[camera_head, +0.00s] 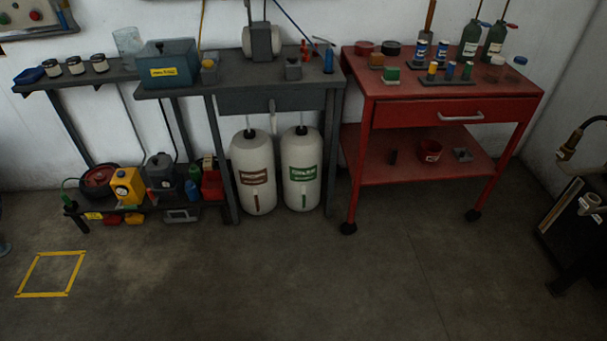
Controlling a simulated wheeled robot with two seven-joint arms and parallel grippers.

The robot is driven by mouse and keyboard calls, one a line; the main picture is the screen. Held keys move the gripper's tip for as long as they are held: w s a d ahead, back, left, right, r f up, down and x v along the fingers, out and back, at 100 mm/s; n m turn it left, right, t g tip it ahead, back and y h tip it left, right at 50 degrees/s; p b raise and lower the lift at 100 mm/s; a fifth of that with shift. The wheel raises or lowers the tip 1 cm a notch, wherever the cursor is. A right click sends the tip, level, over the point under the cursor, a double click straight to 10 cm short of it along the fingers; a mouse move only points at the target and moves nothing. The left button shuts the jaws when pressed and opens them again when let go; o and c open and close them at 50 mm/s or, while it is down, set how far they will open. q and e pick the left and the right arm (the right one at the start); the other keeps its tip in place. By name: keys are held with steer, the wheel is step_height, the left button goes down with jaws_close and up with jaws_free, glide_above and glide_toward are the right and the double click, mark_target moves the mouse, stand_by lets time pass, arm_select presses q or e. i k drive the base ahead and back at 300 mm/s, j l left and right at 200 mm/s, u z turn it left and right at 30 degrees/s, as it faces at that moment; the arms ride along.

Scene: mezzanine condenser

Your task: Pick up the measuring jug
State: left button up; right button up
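A clear, see-through vessel that looks like the measuring jug (128,46) stands upright at the back of the left grey shelf (72,80). It is between the small dark jars and a blue-grey box (168,64) with a yellow label. The box stands close to its right and front side. I cannot make out a handle or markings on it.
Several jars (77,66) and a blue tray (29,75) share the left shelf. A low rack with pumps (127,186) sits below. Two white tanks (253,172) stand under the grey bench. A red cart (448,112) stands right. The front floor (250,275) is clear.

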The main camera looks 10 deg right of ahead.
mark_target(129, 44)
steer(key=i+j, duration=2.45)
steer(key=i, duration=0.1)
